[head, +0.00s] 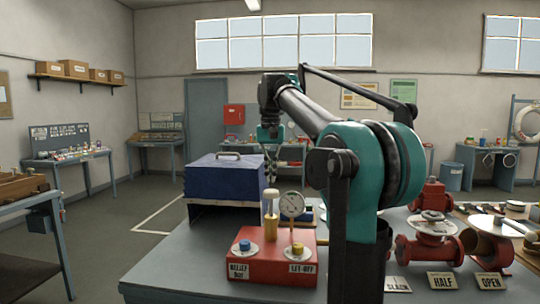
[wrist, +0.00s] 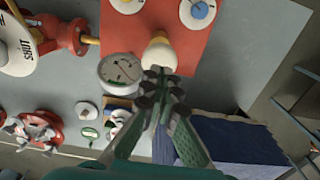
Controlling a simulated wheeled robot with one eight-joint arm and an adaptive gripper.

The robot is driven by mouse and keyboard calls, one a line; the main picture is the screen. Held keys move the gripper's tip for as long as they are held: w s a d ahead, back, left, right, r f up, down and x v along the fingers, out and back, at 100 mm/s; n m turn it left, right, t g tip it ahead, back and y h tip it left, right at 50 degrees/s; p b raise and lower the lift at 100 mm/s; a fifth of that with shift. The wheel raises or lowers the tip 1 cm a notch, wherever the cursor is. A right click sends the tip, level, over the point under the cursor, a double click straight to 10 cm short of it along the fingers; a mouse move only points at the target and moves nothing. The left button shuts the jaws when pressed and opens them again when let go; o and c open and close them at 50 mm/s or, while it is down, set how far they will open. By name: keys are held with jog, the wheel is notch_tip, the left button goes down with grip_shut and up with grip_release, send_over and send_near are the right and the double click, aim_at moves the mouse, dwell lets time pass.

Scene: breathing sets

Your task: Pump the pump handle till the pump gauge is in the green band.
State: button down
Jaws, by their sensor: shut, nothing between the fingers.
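The red pump box (head: 252,268) stands on the grey bench, and its red top (wrist: 120,28) shows in the wrist view. The pump handle (head: 271,201) stands up from it with a pale rounded knob, also in the wrist view (wrist: 160,52). The pump gauge (head: 291,205) is a round white dial beside the handle; it also shows in the wrist view (wrist: 120,72). Its needle and band are too small to read. My gripper (head: 271,180) is shut and empty just above the knob. Its fingertips (wrist: 160,82) overlap the knob's edge in the wrist view; I cannot tell whether they touch.
The box top has a blue knob (head: 245,245) by a "RELIEF OUT" label and a yellow knob (head: 297,249) by a "LET-OFF" label. A dark blue case (head: 225,174) stands behind left. A red valve (head: 430,248) and other fittings crowd the right.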

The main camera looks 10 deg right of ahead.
notch_tip(320, 180, up, 7)
dwell(0.3)
dwell(0.8)
notch_tip(320, 180, up, 5)
send_over(271, 190)
jog(key=shift+s+a+f, duration=0.1)
jog(key=shift+f, duration=0.1)
jog(key=shift+f, duration=0.15)
notch_tip(271, 190, down, 14)
jog(key=shift+r, duration=0.1)
dwell(0.6)
